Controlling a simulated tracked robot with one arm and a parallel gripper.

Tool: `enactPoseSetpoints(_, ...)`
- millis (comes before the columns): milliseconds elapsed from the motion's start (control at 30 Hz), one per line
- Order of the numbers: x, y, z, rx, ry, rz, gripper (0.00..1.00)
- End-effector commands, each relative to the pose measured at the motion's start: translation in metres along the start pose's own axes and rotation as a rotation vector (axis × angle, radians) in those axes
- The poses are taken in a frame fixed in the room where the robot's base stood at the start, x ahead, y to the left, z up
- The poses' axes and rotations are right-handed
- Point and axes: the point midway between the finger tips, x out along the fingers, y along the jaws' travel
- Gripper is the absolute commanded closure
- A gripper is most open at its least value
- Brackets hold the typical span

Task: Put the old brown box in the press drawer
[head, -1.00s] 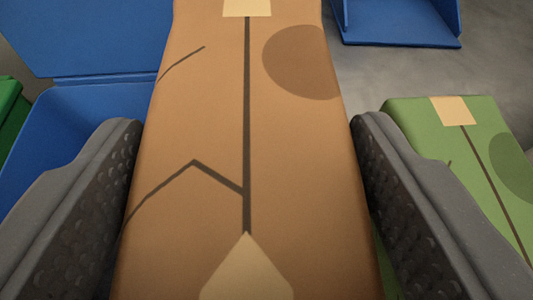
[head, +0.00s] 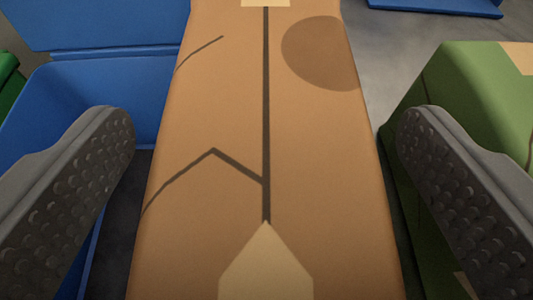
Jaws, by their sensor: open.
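The old brown box (head: 265,130) fills the middle of the head view, close to the camera. It has dark crease lines, a round dark stain at its upper right and pale tape patches at top and bottom. My gripper (head: 265,150) is open, with one textured grey finger on each side of the box. A gap shows between the left finger and the box, and between the right finger and the box. The press drawer cannot be made out for certain in this view.
A green box (head: 455,110) stands close on the right, behind my right finger. A blue open container (head: 85,85) is at the left. Another blue part (head: 440,5) shows at the top right. Grey floor (head: 400,60) is visible between.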

Motion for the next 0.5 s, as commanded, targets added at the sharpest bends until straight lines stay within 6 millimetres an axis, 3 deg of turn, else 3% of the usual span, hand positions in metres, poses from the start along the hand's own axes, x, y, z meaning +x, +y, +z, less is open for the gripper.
enactPoseSetpoints(233, -0.015, -0.001, -0.003, 0.000, 0.001, -0.001, 0.15)
enactPoseSetpoints(500, -0.056, 0.000, -0.003, 0.000, 0.001, -0.001, 0.15)
